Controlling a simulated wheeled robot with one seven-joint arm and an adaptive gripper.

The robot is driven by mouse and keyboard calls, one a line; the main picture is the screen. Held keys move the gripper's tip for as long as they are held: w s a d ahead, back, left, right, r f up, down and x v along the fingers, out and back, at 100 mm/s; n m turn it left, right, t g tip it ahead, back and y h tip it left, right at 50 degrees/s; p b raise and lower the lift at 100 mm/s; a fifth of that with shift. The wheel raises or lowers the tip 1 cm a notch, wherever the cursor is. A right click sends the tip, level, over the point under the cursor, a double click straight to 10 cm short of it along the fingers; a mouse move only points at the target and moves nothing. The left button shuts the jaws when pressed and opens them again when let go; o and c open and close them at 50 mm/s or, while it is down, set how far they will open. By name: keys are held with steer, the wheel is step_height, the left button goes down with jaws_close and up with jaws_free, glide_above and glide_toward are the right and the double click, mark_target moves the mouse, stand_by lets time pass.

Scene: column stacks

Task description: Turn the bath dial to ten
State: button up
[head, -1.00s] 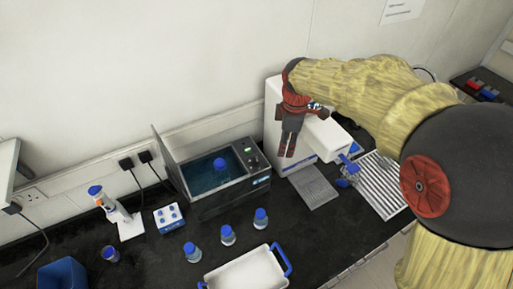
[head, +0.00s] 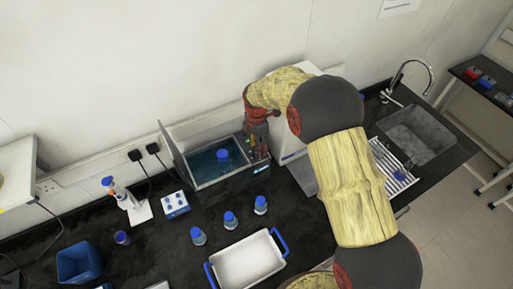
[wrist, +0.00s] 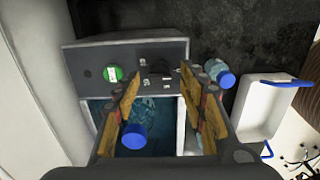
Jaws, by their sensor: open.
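The water bath (head: 183,180) stands on the black bench by the wall, lid raised, with a blue-capped bottle (head: 222,154) in its water. My gripper (head: 257,150) is above the bath's right end, over the control panel. In the wrist view my gripper (wrist: 158,82) is open, its two fingers on either side of the panel's dark dial (wrist: 157,76). The dial lies between the fingertips; whether they touch it I cannot tell. The dial's marks are too small to read.
A white machine, mostly hidden by my arm, stands right of the bath. Several blue-capped bottles (head: 230,220) and a white tray with blue handles (head: 247,263) are in front. A sink (head: 418,133) is at the right.

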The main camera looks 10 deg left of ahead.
steer(key=shift+f, duration=0.85)
steer(key=shift+c, duration=1.4)
steer(key=c, duration=0.7)
jaws_close()
